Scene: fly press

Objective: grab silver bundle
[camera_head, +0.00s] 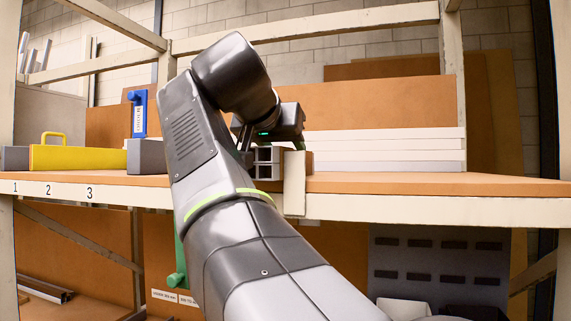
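A small silver bundle (265,162) of square profiles, open ends towards me, lies at the front of the shelf near the middle of the head view. My gripper (271,147) is directly above and around it, pointing down. One finger shows at the left of the bundle and one at its upper right. My own forearm hides part of the left side. I cannot tell whether the fingers touch the bundle or are apart from it.
The wooden shelf (400,186) carries stacked white bars (385,150) at right. A yellow block with a handle (80,158), grey blocks (146,157) and a blue tool (138,113) stand at left. A pale upright plate (294,184) is at the shelf edge beside the bundle.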

